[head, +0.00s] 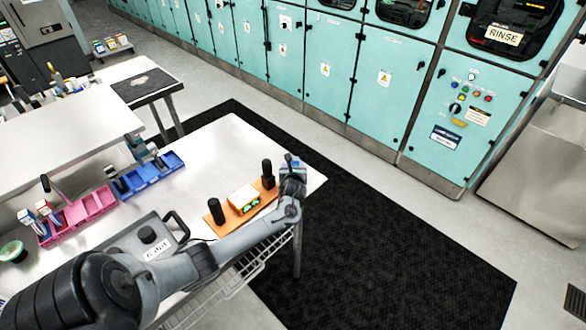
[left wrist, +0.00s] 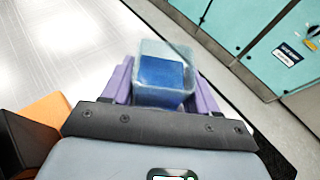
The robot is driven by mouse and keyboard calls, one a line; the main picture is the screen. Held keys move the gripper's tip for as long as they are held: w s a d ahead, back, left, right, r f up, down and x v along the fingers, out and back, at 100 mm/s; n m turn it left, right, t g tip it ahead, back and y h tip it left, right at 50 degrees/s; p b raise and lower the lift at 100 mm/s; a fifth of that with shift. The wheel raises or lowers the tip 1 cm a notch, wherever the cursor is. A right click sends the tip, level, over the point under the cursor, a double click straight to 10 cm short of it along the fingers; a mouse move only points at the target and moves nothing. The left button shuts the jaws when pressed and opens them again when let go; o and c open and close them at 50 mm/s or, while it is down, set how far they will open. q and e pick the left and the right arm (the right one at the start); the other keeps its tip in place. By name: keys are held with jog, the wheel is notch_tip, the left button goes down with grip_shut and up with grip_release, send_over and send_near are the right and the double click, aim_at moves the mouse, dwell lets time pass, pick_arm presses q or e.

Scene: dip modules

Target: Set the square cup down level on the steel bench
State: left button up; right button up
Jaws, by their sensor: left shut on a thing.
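My left gripper (head: 291,166) is at the right end of the steel bench (head: 225,145). In the left wrist view, its purple fingers (left wrist: 162,88) are shut on the square cup (left wrist: 165,48), one on each side. The cup is clear and open-topped, with blue inside. The bench top (left wrist: 65,45) shows to the left of the cup and beyond it. The cup's underside is hidden, so I cannot tell whether it touches the bench. In the head view the cup is too small and covered to make out well. My right gripper is not in view.
An orange board (head: 216,217) with a white display box (head: 242,197) and black posts stands beside the gripper. A blue tray (head: 152,178), a pink tray (head: 85,212) and a grey box (head: 135,243) are further left. The bench's back middle is clear.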

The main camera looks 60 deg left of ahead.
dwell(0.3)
pick_arm(q)
jog(key=o, duration=1)
jog(key=shift+f, duration=0.1)
jog(key=shift+o, duration=0.2)
jog(key=shift+r, duration=0.2)
jog(key=p+v, duration=0.3)
jog(key=v, duration=0.9)
jog(key=shift+a+p, duration=0.1)
jog(key=shift+p, duration=0.2)
jog(key=shift+r, duration=0.1)
